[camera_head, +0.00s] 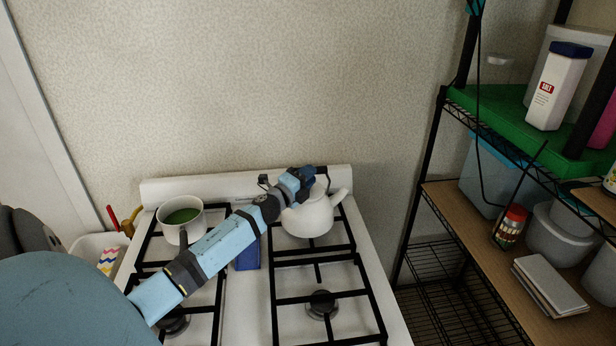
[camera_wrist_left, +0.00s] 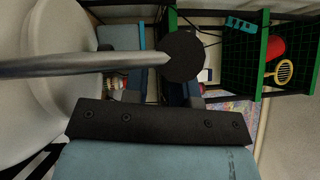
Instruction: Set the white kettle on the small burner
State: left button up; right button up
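The white kettle (camera_head: 309,218) stands at the back right of the stove, its spout pointing right. Its body fills the left of the left wrist view (camera_wrist_left: 50,80), where its metal handle bar with a dark round end (camera_wrist_left: 183,57) crosses in front of my gripper. My left gripper (camera_head: 299,184) is at the handle above the kettle. The handle and the wrist hide its fingertips, so its grip is unclear. The front right burner (camera_head: 321,304) is bare, and so is the front left burner (camera_head: 172,322), partly behind my arm. My right gripper is out of view.
A white pot with green contents (camera_head: 181,217) stands on the back left of the stove (camera_head: 245,313), close to my left arm. A blue box (camera_head: 247,255) sits between the grates. A loaded shelf rack (camera_head: 430,200) stands to the right.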

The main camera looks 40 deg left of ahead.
pick_arm(q)
jog(key=o, duration=0.5)
jog(key=shift+c, duration=0.2)
jog(key=shift+r, duration=0.15)
jog(key=s+f+b, duration=0.1)
jog(key=s+b, duration=0.1)
jog(key=s, duration=1)
jog(key=shift+d+f, duration=0.2)
jog(key=shift+d, duration=0.05)
jog(key=shift+f, duration=0.15)
